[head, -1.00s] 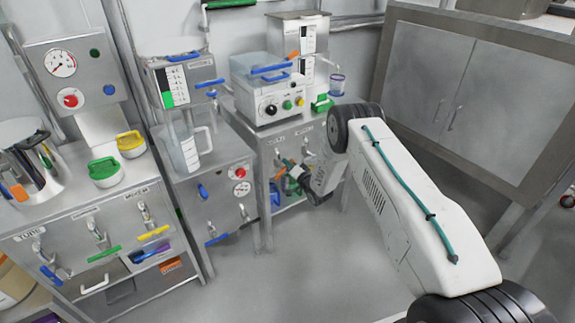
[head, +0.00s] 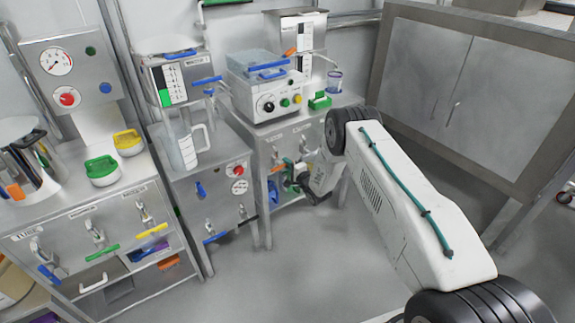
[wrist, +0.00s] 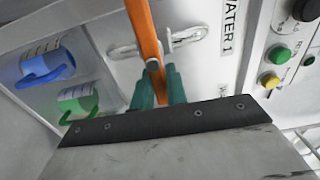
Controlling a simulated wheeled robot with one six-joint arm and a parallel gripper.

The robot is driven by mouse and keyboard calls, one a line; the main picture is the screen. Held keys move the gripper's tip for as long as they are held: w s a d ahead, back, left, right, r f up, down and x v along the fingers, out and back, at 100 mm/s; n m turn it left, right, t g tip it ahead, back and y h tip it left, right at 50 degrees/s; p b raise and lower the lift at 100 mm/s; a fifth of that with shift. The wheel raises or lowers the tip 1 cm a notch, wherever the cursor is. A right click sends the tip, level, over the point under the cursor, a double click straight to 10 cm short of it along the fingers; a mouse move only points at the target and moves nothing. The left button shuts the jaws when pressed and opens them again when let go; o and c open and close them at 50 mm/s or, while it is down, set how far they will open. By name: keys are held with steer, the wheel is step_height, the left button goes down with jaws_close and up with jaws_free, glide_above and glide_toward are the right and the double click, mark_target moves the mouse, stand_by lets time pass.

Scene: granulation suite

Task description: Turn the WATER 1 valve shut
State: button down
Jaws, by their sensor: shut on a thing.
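The WATER 1 valve has an orange lever handle (wrist: 147,35), close up in the wrist view beside the black WATER 1 label (wrist: 229,28). The handle lies crosswise over a steel fitting (wrist: 187,37) on the pale panel. My gripper (wrist: 157,78) has teal fingers, one on each side of the handle, and is shut on it. In the head view my gripper (head: 290,178) is at the front of the middle-right cabinet. The orange handle shows there as a small piece (head: 277,169); the rest of the valve is mostly hidden by my gripper and wrist.
A blue mug (wrist: 45,62) and a green mug (wrist: 77,103) sit left of the handle in the wrist view. A machine with buttons (head: 268,101) stands on the cabinet above. Other valves, one with a green lever (head: 102,251), line the left cabinets. Open floor lies in front.

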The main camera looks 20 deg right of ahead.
steer(key=shift+f, duration=0.1)
stand_by(0.3)
steer(key=c, duration=1.4)
jaws_free()
steer(key=v, duration=0.8)
steer(key=shift+w, duration=0.1)
